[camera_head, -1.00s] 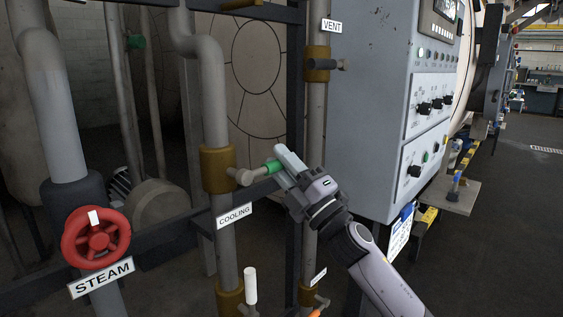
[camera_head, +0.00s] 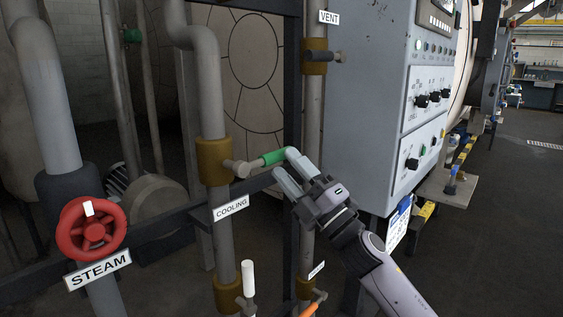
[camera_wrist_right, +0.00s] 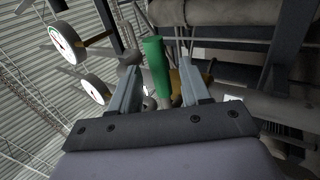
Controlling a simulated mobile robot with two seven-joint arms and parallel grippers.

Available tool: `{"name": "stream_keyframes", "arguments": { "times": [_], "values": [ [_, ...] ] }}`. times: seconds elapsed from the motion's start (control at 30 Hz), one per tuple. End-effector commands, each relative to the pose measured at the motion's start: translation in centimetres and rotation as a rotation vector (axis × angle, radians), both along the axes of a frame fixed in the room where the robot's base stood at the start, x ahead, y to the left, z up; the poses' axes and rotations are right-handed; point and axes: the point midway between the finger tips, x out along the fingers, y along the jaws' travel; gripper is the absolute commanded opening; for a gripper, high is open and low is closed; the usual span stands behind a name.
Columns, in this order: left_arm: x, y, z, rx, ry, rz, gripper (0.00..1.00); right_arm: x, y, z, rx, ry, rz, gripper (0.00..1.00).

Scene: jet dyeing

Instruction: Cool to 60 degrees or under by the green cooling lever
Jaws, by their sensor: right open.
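The green cooling lever (camera_head: 274,157) sticks out to the right from a brass valve (camera_head: 213,161) on the grey pipe, above the COOLING label (camera_head: 231,208). My right gripper (camera_head: 284,167) is open, its fingers at the lever's outer end. In the right wrist view the green lever (camera_wrist_right: 156,66) shows between the two open fingers (camera_wrist_right: 158,88), apart from both. My left gripper is in neither view. The temperature display cannot be read.
A red STEAM handwheel (camera_head: 93,228) is at the left. A grey control cabinet (camera_head: 385,100) stands right of the lever. A white-handled valve (camera_head: 248,278) and an orange handle (camera_head: 315,305) are below. Gauges (camera_wrist_right: 66,41) show in the wrist view.

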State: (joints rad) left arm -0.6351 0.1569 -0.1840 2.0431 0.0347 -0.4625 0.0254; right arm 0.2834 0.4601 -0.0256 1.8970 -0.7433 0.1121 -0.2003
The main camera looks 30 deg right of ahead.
Motion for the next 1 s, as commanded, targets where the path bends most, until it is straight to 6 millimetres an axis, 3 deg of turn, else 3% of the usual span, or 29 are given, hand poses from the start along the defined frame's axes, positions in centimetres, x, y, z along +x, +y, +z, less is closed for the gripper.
{"name": "stream_keyframes", "arguments": {
  "times": [0.33,0.9,1.0],
  "values": [
    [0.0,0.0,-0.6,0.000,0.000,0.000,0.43,-2.6,-0.8,-1.9,0.001,0.001,0.001,0.47],
    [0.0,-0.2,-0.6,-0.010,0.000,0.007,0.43,-2.8,-0.9,-2.0,0.002,0.001,0.000,0.47],
    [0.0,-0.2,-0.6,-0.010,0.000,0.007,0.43,-2.8,-0.8,-2.9,0.028,0.028,0.008,0.47]
  ]
}}
